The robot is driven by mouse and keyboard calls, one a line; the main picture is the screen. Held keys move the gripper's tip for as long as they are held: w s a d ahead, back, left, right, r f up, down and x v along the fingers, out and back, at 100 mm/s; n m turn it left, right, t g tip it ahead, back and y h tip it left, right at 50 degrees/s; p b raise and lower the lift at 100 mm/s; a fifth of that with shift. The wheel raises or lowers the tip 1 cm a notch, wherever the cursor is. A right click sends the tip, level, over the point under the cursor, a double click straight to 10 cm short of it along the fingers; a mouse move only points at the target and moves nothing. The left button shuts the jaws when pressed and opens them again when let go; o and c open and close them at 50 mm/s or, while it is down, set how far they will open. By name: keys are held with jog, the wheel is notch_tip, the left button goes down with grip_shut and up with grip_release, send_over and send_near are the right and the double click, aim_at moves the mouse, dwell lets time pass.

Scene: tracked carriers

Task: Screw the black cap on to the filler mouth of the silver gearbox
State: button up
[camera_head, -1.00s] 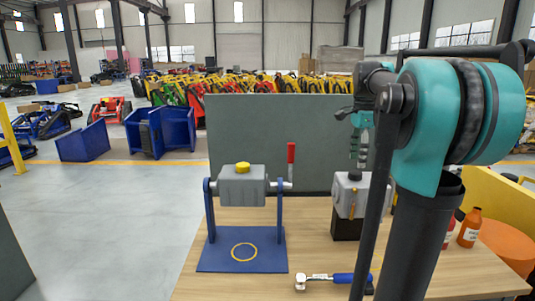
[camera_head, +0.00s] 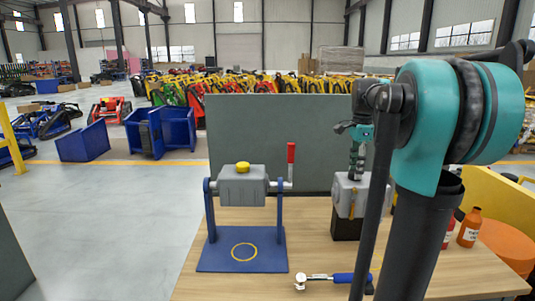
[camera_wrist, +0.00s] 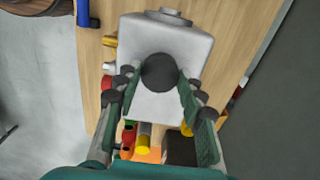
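The silver gearbox (camera_head: 347,197) is a pale grey box on a black stand at the right of the table. It also fills the upper middle of the wrist view (camera_wrist: 180,45). The round black cap (camera_wrist: 160,72) shows over its top face, and I cannot tell how it sits on the filler mouth, which is hidden. My gripper (camera_head: 355,176) points down just above the gearbox. In the wrist view its fingertips (camera_wrist: 157,80) are on either side of the cap, close to it. Whether both touch it is unclear.
Another grey box with a yellow cap (camera_head: 243,168) hangs in a blue stand (camera_head: 215,258) to the left, with a red-handled lever (camera_head: 291,155). A blue-handled hammer (camera_head: 325,278) lies at the front. A grey panel (camera_head: 300,125) stands behind.

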jog(key=shift+c, duration=1)
jog(key=o, duration=1)
jog(key=shift+o, duration=0.2)
